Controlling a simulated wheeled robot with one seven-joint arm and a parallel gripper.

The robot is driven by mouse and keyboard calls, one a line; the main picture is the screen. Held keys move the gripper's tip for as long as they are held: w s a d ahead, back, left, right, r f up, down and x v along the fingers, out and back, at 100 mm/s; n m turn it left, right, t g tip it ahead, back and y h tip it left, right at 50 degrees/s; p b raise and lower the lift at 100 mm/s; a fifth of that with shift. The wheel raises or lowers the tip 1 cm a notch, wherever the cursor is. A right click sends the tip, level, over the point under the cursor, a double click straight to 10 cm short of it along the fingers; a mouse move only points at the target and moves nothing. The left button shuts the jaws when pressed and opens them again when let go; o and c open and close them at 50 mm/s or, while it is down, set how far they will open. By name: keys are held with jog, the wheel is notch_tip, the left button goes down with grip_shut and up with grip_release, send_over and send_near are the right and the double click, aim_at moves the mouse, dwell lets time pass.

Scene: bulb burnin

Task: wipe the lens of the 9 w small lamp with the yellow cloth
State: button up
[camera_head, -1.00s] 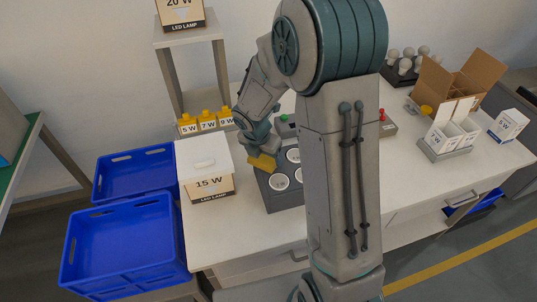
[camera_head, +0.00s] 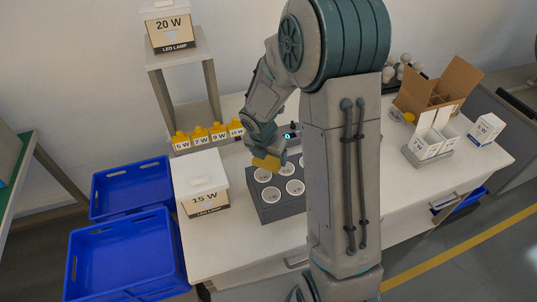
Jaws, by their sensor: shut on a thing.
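My gripper (camera_head: 272,153) is shut on the yellow cloth (camera_head: 266,163). It holds the cloth over the back left of the grey test rack (camera_head: 269,213). Several round white sockets or lamp faces (camera_head: 271,195) show in the rack's top. I cannot tell whether the cloth touches one of them. Yellow pieces stand in a row behind, above labels 5 W, 7 W, 9 W (camera_head: 219,133) and a partly hidden one. I cannot tell which lamp in the rack is the 9 W small one. My arm hides the rack's right part.
A white-lidded 15 W box (camera_head: 203,196) stands left of the rack. A 20 W box (camera_head: 168,33) sits on a raised stand. Blue crates (camera_head: 126,252) are at the left. An open cardboard box (camera_head: 450,84) and white cartons (camera_head: 430,145) stand at the right.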

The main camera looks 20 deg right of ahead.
jog(key=shift+r+p, duration=0.95)
jog(key=shift+r, duration=0.4)
